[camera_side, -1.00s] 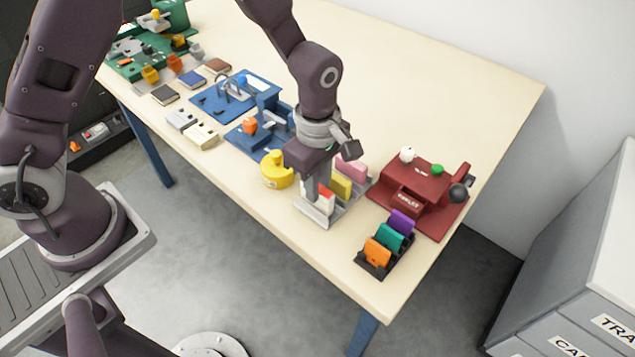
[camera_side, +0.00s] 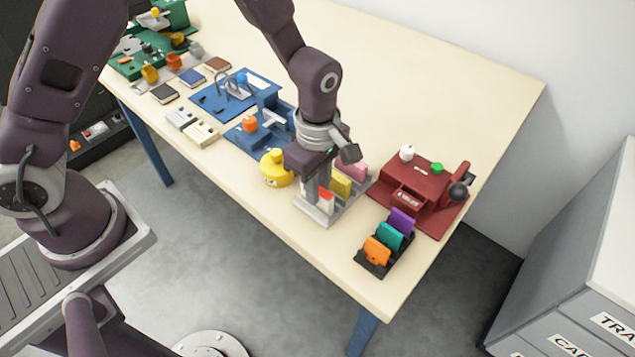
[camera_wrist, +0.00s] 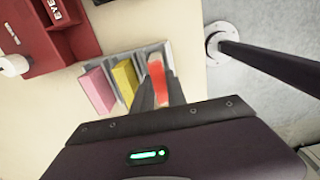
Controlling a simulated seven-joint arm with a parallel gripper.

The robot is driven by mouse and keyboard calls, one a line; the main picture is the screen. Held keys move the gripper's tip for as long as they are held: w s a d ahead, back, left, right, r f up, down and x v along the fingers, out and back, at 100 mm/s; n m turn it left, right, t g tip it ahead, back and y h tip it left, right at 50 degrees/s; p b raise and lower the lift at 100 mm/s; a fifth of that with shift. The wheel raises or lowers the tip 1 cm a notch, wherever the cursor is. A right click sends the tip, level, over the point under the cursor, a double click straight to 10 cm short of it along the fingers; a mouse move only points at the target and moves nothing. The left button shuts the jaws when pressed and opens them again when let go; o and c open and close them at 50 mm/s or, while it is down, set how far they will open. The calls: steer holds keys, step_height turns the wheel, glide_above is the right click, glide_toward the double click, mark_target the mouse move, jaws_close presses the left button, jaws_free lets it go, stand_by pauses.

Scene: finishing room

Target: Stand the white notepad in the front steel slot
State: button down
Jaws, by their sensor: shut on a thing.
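The white notepad (camera_side: 327,207), with a red part on it, is between the fingers of my gripper (camera_side: 318,190) at the front end of the steel rack (camera_side: 318,219). In the wrist view my fingers (camera_wrist: 157,92) close on the notepad (camera_wrist: 156,69) from both sides. It is upright and in line with the front slot; its lower edge is hidden, so I cannot tell if it touches the slot floor. A yellow pad (camera_side: 341,186) and a pink pad (camera_side: 351,168) stand in the slots behind it.
A yellow round container (camera_side: 275,169) stands close left of the rack. A black rack (camera_side: 372,267) with orange, teal and purple pads is to the right, before a red machine (camera_side: 425,185). The bare table front edge is close to the steel rack.

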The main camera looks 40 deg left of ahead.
steer(key=shift+f, duration=0.1)
steer(key=c, duration=1.6)
jaws_free()
step_height(320, 180, up, 11)
